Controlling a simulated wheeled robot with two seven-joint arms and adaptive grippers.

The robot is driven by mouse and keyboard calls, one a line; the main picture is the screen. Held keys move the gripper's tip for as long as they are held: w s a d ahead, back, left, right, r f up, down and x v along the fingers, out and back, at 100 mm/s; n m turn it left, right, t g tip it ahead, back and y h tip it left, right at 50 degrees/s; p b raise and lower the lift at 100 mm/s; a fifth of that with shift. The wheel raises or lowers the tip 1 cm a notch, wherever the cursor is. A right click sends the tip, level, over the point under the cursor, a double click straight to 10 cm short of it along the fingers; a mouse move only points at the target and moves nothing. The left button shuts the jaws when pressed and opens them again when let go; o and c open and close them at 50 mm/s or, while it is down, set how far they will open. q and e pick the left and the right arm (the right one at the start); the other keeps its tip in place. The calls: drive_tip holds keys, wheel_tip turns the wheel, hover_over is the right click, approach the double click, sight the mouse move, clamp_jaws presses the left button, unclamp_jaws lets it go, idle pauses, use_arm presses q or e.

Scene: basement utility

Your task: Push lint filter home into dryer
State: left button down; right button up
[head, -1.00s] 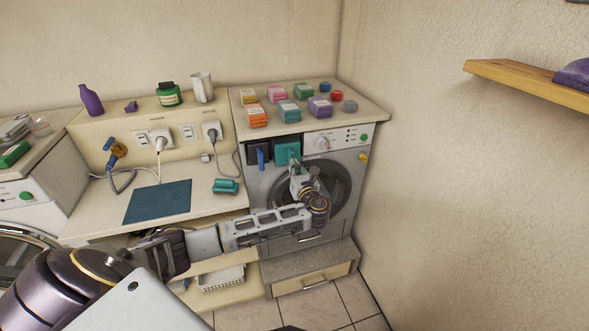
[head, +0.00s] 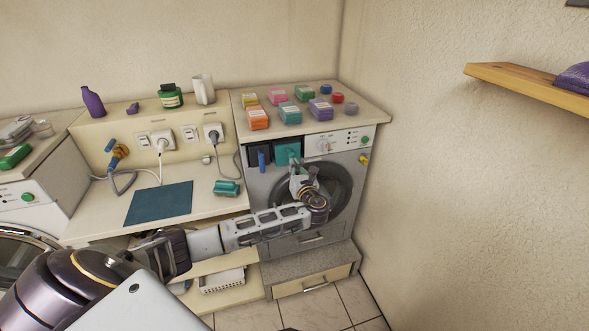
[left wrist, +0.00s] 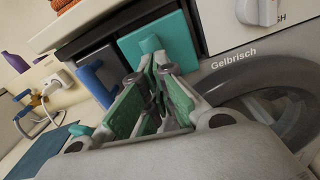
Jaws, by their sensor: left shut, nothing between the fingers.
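The teal lint filter (head: 287,152) sits in a slot at the upper left of the grey dryer (head: 340,228). Its front and raised tab also show in the left wrist view (left wrist: 176,38). I cannot tell whether the front is flush. My left gripper (head: 295,172) is just below and in front of the filter. Its fingers are shut and empty; in the left wrist view the tips (left wrist: 150,72) are near the tab, and contact is unclear. My right gripper is not in view.
A dark panel with a blue handle (head: 261,158) is left of the filter. The dryer's control knob (head: 324,146) is to its right. Several coloured packs and lids lie on the dryer top (head: 365,108). A teal object (head: 227,188) lies on the counter (head: 213,203).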

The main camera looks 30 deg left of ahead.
use_arm(q)
drive_tip(key=shift+x, duration=1.05)
idle(0.4)
drive_tip(key=shift+a+r, duration=0.1)
drive_tip(key=shift+a, duration=0.05)
idle(0.3)
drive_tip(key=p+v, duration=0.2)
drive_tip(key=p, duration=0.1)
drive_tip(key=shift+s+d, duration=0.2)
drive_tip(key=shift+d, duration=0.2)
drive_tip(key=shift+s+d, duration=0.1)
